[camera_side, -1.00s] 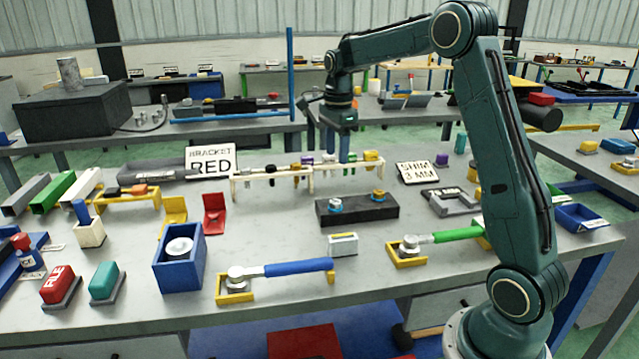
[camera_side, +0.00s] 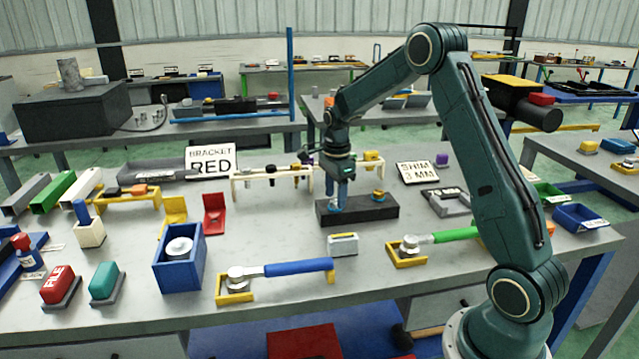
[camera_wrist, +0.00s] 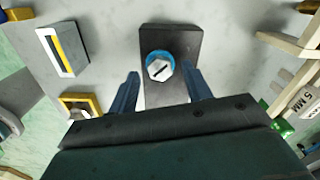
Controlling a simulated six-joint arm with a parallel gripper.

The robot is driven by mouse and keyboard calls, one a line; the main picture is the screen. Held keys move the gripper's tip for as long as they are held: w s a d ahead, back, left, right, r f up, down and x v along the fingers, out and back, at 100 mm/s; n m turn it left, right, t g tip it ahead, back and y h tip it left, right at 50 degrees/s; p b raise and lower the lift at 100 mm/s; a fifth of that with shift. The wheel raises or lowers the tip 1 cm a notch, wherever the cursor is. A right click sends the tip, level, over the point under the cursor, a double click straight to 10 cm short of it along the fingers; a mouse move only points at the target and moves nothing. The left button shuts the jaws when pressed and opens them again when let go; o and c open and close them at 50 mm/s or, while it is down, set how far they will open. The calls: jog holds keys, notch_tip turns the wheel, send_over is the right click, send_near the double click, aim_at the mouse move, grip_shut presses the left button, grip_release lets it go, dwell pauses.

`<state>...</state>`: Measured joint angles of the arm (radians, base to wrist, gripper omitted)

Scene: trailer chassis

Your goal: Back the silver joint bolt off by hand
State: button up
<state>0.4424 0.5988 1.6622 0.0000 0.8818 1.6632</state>
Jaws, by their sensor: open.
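The silver hex bolt (camera_wrist: 159,68) has a dark line across its head and a blue collar around it. It stands in one end of a black block (camera_side: 362,213), which also shows in the wrist view (camera_wrist: 178,35). My gripper (camera_side: 336,200) points down over the block's left end in the side view, where its fingers partly hide this bolt. In the wrist view my gripper (camera_wrist: 163,82) is open, its blue fingers apart with the bolt between and slightly beyond the tips. I cannot tell the fingertip height. A second bolt with a yellow collar (camera_side: 378,196) stands at the block's right.
A white rack (camera_side: 245,180) stands behind the block. A small grey-white box (camera_side: 342,244) sits in front. Wrenches with blue (camera_side: 298,268) and green (camera_side: 457,235) handles lie nearer the front edge.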

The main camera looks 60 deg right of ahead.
jog(key=shift+f, duration=0.55)
jog(key=shift+c, duration=0.4)
jog(key=c, duration=0.9)
jog(key=shift+n, duration=0.4)
